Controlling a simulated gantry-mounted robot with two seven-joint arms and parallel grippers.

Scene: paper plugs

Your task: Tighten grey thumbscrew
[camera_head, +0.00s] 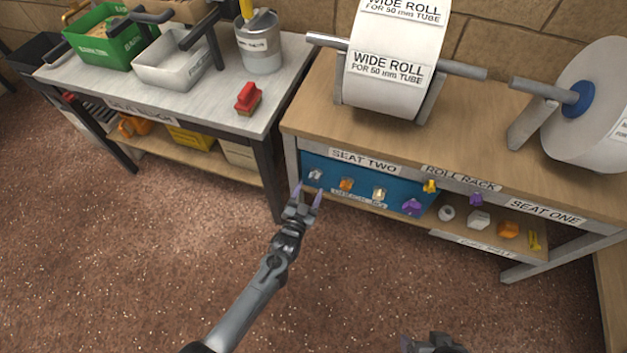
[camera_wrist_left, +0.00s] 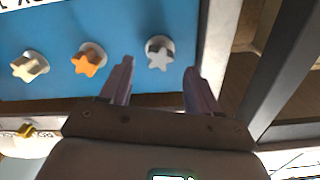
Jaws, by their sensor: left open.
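The grey thumbscrew (camera_head: 316,174) is at the left end of a row on the blue panel (camera_head: 330,188) under the SEAT TWO label. In the left wrist view the star-shaped grey thumbscrew (camera_wrist_left: 159,54) sits on a pale round base. My left gripper (camera_head: 307,194) is open and empty just in front of it. In the left wrist view the fingers (camera_wrist_left: 158,70) appear on either side of the grey thumbscrew, which lies slightly beyond the tips; contact is not visible. My right gripper (camera_head: 435,345) shows only partly at the bottom edge.
An orange thumbscrew (camera_head: 346,184) is beside the grey one, then a cream one (camera_head: 379,194) and a purple one (camera_head: 411,207). A shelf to the right holds several loose knobs. The wide paper roll (camera_head: 395,60) is above. A side bench (camera_head: 175,90) stands left.

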